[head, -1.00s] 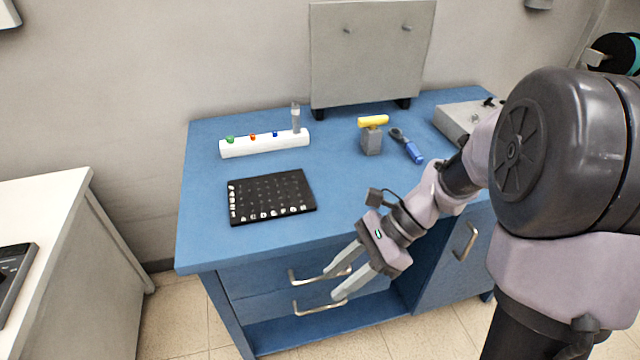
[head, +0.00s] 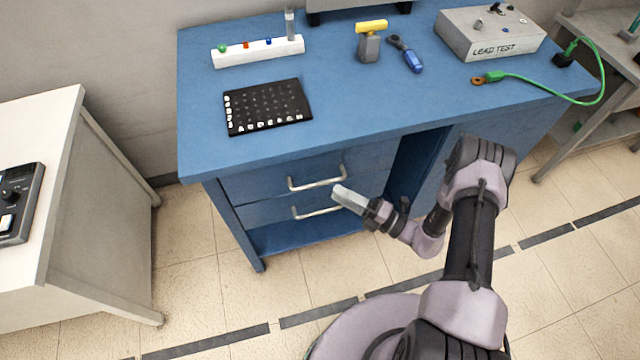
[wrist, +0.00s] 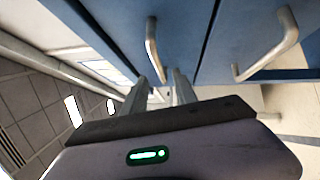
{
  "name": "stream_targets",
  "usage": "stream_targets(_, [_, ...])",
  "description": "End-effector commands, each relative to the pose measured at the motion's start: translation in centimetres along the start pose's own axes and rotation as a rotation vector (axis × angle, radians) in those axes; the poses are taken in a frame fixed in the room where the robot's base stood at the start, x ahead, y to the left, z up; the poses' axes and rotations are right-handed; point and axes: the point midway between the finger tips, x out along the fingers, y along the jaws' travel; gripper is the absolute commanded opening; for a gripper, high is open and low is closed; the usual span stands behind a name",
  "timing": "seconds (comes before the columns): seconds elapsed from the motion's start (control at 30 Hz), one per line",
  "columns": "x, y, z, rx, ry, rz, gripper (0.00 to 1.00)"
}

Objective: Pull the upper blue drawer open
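The upper blue drawer (head: 262,184) is in the bench front in the head view and looks shut. Its silver bar handle (head: 316,184) also shows in the wrist view (wrist: 152,45). The lower drawer's handle (head: 316,211) is just below it, and it shows at right in the wrist view (wrist: 268,55). My gripper (head: 340,191) is in front of the handles' right ends. In the wrist view my fingers (wrist: 168,80) are apart, with the upper handle's near end seen between them. I cannot tell whether they touch it.
The blue benchtop (head: 350,110) above holds a black tray (head: 268,106), a white rack (head: 258,52), a yellow-topped tool (head: 370,42) and a grey test box (head: 490,35). A white cabinet (head: 100,220) stands at left.

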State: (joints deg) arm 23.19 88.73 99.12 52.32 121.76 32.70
Motion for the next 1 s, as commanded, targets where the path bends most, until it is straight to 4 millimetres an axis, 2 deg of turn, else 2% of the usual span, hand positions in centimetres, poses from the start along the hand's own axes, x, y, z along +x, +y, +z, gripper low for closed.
stream_targets(0.1, [3.1,-0.2,-0.2,-0.001,0.006,0.001,0.34])
stream_targets(0.3, [6.3,-0.1,-0.1,-0.003,0.003,0.0,0.34])
stream_targets(0.43, [7.1,0.0,-0.1,-0.001,0.002,0.0,0.34])
stream_targets(0.67, [7.2,0.0,-0.1,-0.001,0.001,0.0,0.34])
stream_targets(0.7, [7.2,0.0,-0.1,-0.001,0.001,0.0,0.32])
stream_targets(0.87, [7.2,0.0,-0.1,-0.001,0.001,0.0,0.01])
stream_targets(1.0, [7.2,0.0,-0.1,-0.001,0.002,0.0,0.0])
